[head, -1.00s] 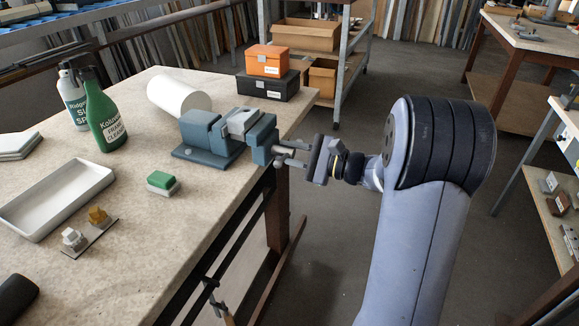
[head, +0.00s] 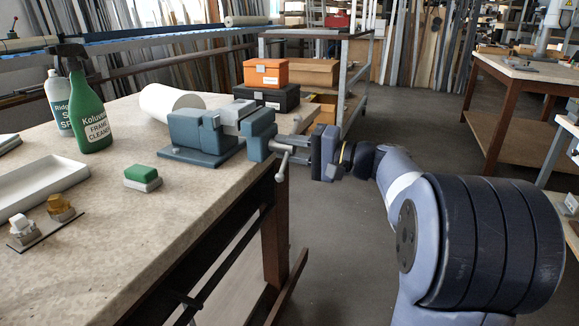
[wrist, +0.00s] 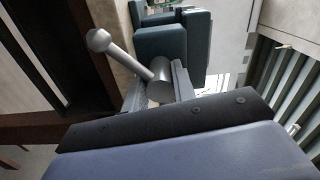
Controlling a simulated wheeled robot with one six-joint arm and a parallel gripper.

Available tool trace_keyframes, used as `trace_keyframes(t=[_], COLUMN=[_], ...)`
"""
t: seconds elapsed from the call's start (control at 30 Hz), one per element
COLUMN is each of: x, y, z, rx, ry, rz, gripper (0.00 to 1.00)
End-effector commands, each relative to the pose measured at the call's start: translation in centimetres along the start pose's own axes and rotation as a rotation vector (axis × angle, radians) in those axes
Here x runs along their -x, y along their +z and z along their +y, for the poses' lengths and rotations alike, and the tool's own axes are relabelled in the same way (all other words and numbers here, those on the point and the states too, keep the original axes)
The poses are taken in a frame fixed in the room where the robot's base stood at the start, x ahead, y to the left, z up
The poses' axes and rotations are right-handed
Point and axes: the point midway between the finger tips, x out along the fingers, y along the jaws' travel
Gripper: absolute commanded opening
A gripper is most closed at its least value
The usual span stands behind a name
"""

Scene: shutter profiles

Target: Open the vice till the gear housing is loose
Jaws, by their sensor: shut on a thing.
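The blue-grey vice (head: 195,136) stands at the right edge of the workbench. The gear housing (head: 231,114), a pale grey block, sits between its jaws; no clear gap shows beside it. My gripper (head: 291,148) is at the vice's outer end, shut on the handle at its hub. The vice handle (head: 281,168) is a metal bar with a ball end, slanting downward. In the wrist view the handle (wrist: 125,57) runs to the upper left from the round hub between my fingers (wrist: 158,88). The housing is not clearly visible there.
A white roll (head: 168,103) lies behind the vice. An orange box (head: 267,73) on a black box (head: 268,96) stands at the bench's far corner. A green spray bottle (head: 88,115) and a green-topped block (head: 142,177) are to the left. Open floor lies right of the bench.

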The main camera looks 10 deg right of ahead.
Motion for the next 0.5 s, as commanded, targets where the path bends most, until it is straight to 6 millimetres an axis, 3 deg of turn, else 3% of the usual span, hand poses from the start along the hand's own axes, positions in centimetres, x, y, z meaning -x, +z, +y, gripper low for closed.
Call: trace_keyframes(t=[0.5], x=[-0.1], y=[0.07], z=[0.19], rx=[0.268], ry=[-0.001], rz=[-0.002], gripper=[0.0])
